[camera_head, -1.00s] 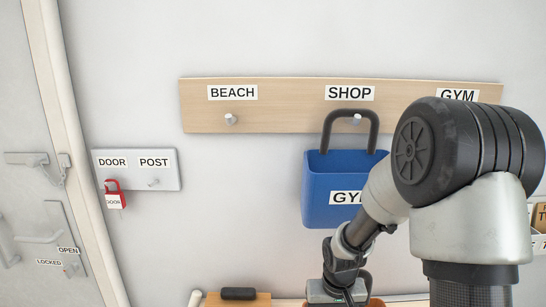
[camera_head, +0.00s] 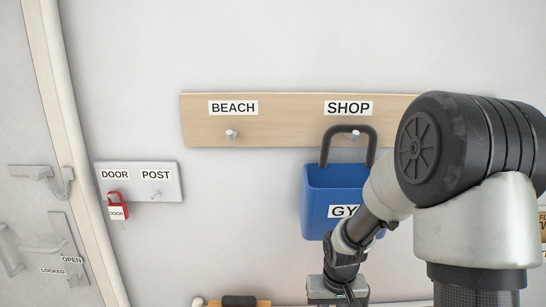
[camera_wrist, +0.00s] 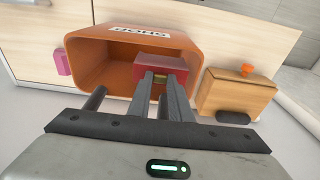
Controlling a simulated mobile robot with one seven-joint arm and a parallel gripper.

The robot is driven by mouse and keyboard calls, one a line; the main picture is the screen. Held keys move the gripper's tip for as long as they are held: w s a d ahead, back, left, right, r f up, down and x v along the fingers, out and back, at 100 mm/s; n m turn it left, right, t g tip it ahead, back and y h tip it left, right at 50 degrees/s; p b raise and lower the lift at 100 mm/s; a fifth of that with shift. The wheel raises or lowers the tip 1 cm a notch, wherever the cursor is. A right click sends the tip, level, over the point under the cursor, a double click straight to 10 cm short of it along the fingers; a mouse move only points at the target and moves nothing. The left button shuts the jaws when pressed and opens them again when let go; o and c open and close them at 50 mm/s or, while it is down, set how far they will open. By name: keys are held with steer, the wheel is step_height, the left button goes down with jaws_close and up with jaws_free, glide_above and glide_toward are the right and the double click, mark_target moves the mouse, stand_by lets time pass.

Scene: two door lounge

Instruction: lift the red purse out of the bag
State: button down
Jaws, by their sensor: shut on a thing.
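The orange bag (camera_wrist: 88,65), with an upside-down SHOP label, shows in the wrist view with its open mouth facing the camera. The red purse (camera_wrist: 160,65) is at the right side of that mouth, with a small yellowish patch on it. My gripper (camera_wrist: 160,82) is shut on the purse, its grey fingers on either side of the patch. The fingers hide the purse's lower part. I cannot tell whether the purse touches the bag's wall or floor. In the head view the purse and my fingertips are out of sight.
A wooden box (camera_wrist: 232,95) with an orange knob (camera_wrist: 247,70) stands close right of the bag. A pink thing (camera_wrist: 62,61) is to its left. In the head view, a blue GYM bag (camera_head: 335,190) hangs under SHOP, near my arm. The BEACH peg (camera_head: 231,134) is bare.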

steer(key=shift+s+r+p, duration=0.15)
steer(key=shift+r+p, duration=0.55)
steer(key=shift+r, duration=0.45)
steer(key=shift+s+r+p, duration=1.15)
steer(key=shift+s+r, duration=0.7)
steer(key=shift+r, duration=3.4)
steer(key=s+r+b, duration=0.1)
steer(key=s+r, duration=0.1)
steer(key=s, duration=1.2)
